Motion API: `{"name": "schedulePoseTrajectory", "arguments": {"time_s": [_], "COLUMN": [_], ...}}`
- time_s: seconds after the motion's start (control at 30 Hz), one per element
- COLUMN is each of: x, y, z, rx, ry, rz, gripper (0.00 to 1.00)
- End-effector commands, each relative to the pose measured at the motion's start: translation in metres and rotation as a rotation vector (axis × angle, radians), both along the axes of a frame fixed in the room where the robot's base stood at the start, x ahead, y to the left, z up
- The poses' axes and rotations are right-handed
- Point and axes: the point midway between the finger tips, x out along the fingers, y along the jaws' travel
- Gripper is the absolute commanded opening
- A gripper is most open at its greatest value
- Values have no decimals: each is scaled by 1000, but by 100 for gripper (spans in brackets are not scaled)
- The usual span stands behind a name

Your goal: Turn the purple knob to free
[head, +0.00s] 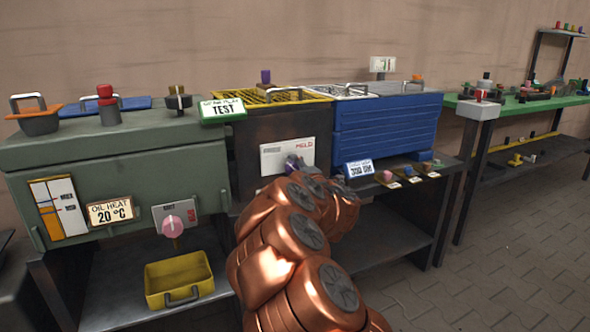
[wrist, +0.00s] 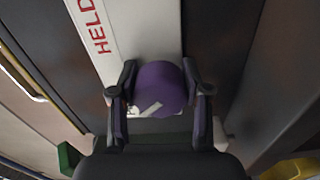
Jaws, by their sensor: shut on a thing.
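The purple knob (wrist: 158,86) is in the middle of the wrist view, with a white pointer mark low on its face. My gripper (wrist: 160,92) is shut on it, one finger on each side. The knob sits on a white label plate (wrist: 117,32) with HELD in red letters. In the head view the plate (head: 275,160) is on the dark box between the green cabinet and the blue crate. There the knob (head: 292,161) is partly hidden by my copper arm. A smaller grey mark at the plate's left is too small to read.
A pink knob (head: 172,227) on a grey plate is on the green cabinet (head: 120,150) to the left. The blue crate (head: 385,130) stands to the right. Small coloured knobs (head: 408,170) line the shelf edge below it. A yellow bin (head: 179,281) is below left.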

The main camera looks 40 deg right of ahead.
Motion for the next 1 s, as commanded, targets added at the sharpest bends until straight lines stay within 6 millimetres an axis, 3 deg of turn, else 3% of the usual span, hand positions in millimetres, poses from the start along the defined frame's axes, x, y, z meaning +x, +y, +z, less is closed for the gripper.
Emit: {"name": "schedulePoseTrajectory", "arguments": {"time_s": [0.23, 0.27, 0.5, 1.0], "x": [-1, -1, 0, -10], "y": [-1, -1, 0, 3], "z": [-2, -2, -1, -1], "rx": [0, 0, 1, 0], "ry": [4, 4, 2, 2], "rz": [-2, -2, -1, -2], "gripper": [12, 49, 73, 73]}}
